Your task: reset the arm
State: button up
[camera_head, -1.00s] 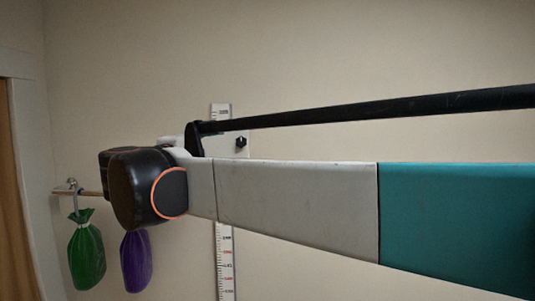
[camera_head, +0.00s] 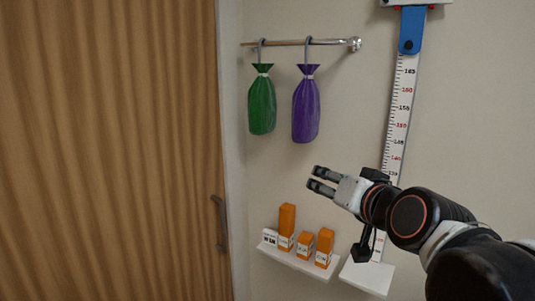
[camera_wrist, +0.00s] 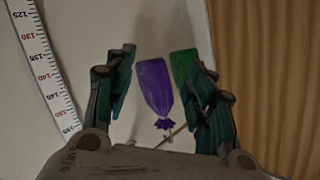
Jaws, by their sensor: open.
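My gripper (camera_head: 318,181) is open and empty, held out in front of the wall, pointing left in the head view. My dark arm comes in from the lower right. In the wrist view the two fingers of my gripper (camera_wrist: 165,90) stand wide apart. A purple bag (camera_wrist: 155,88) shows between them, well beyond the fingertips, and a green bag (camera_wrist: 184,66) is partly hidden by the right finger. Nothing touches the fingers.
The purple bag (camera_head: 306,109) and green bag (camera_head: 262,104) hang from a wall rail (camera_head: 290,43). Orange boxes (camera_head: 287,226) stand on a small white shelf (camera_head: 300,263) below my gripper. A height ruler (camera_head: 398,120) is on the wall. A wooden door (camera_head: 110,150) fills the left.

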jog(key=s+d+f+n+g+h+b, duration=0.1)
jog(key=s+f, duration=0.4)
jog(key=f, duration=0.5)
jog(key=s+d+f+n+g+h+b, duration=0.1)
jog(key=s+d+f+g+b, duration=0.2)
jog(key=f, duration=0.7)
jog(key=s+d+f+n+g+h+b, duration=0.1)
jog(key=s+d+f+g+b, duration=0.2)
jog(key=f, duration=0.7)
jog(key=s+b, duration=0.2)
jog(key=s, duration=0.2)
jog(key=shift+s, duration=0.25)
